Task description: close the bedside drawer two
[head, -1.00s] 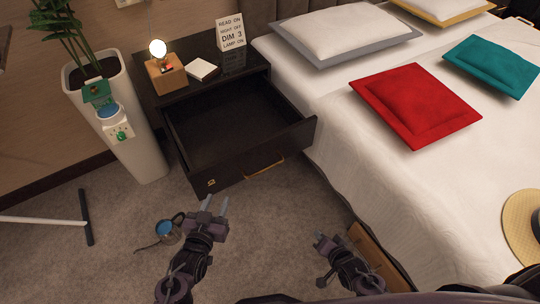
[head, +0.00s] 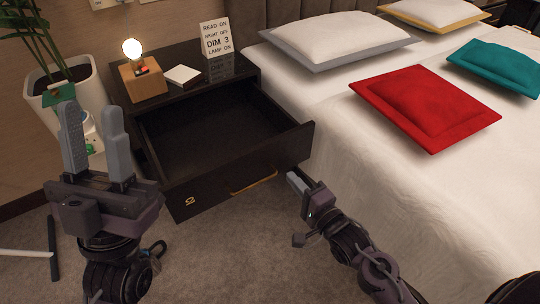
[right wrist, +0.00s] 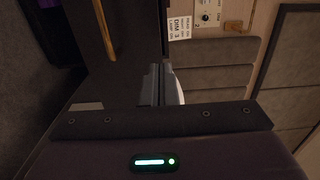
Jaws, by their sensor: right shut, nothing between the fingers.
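The dark bedside drawer (head: 215,165) stands pulled out of the nightstand (head: 197,90), and its inside looks empty. Its front has a gold handle (head: 253,183), which also shows at the top of the right wrist view (right wrist: 103,28). My right gripper (head: 297,181) is shut and empty, just in front of the right end of the drawer front, beside the bed. Its shut fingers also show in the right wrist view (right wrist: 156,84); I cannot tell whether they touch the drawer. My left gripper (head: 94,128) is open and empty, raised left of the drawer, its fingers pointing up.
The bed (head: 390,200) with a red cushion (head: 425,105) stands close on the right. A lamp (head: 132,52), a white pad (head: 183,75) and a sign (head: 216,37) are on the nightstand. A planter (head: 38,98) stands at left. Carpet before the drawer is clear.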

